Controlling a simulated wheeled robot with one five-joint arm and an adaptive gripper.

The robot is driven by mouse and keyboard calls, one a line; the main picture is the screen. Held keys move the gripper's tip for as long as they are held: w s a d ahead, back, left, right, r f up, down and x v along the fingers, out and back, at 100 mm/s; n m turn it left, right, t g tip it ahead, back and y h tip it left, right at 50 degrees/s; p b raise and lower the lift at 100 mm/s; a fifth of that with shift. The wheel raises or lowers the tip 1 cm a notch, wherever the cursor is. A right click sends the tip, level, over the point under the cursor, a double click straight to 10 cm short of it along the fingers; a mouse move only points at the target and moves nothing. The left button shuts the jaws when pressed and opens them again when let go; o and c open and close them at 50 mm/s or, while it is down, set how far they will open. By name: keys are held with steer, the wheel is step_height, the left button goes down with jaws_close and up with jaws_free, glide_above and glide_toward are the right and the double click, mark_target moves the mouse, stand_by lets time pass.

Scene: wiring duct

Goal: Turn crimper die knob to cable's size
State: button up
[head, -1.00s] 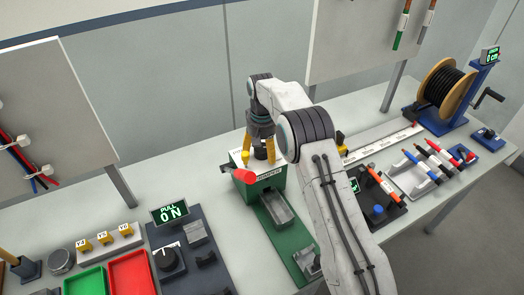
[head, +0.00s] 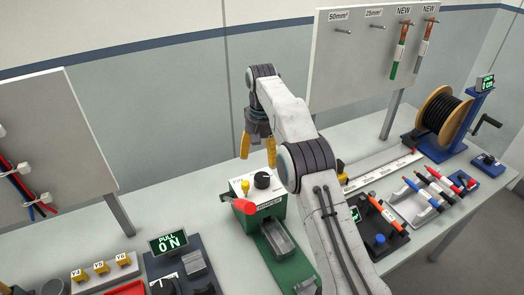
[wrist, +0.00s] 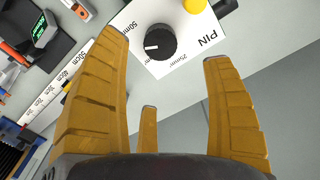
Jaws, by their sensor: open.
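The crimper (head: 262,212) is a green block with a white top and a red handle (head: 244,206), on the bench in the head view. Its black die knob (head: 262,180) stands on the white top.
A yellow button (head: 245,186) sits beside the knob. The back board (head: 360,60) has empty "50mm²" and "25mm²" pegs and two "NEW" cables (head: 398,58). A black cable spool (head: 444,112) stands at right. A display reading "PULL ON" (head: 168,243) is at left.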

steer(key=shift+r, duration=0.55)
steer(key=shift+r, duration=0.1)
steer(key=s+d+r+t+b, duration=0.1)
steer(key=s+d+r, duration=0.3)
steer(key=s+r, duration=0.25)
steer(key=s+d+r+t+b, duration=0.1)
steer(key=s+d+r, duration=0.3)
steer(key=s+r, duration=0.3)
steer(key=s+d+f+t, duration=0.1)
steer(key=s+f, duration=0.4)
steer(key=s, duration=0.7)
steer(key=s+d+f+t+b, duration=0.1)
steer(key=s+d+f, duration=0.2)
steer(key=s, duration=0.9)
steer(key=shift+s+d+f+t, duration=0.2)
steer(key=shift+d+f+t, duration=0.15)
steer(key=shift+f, duration=0.6)
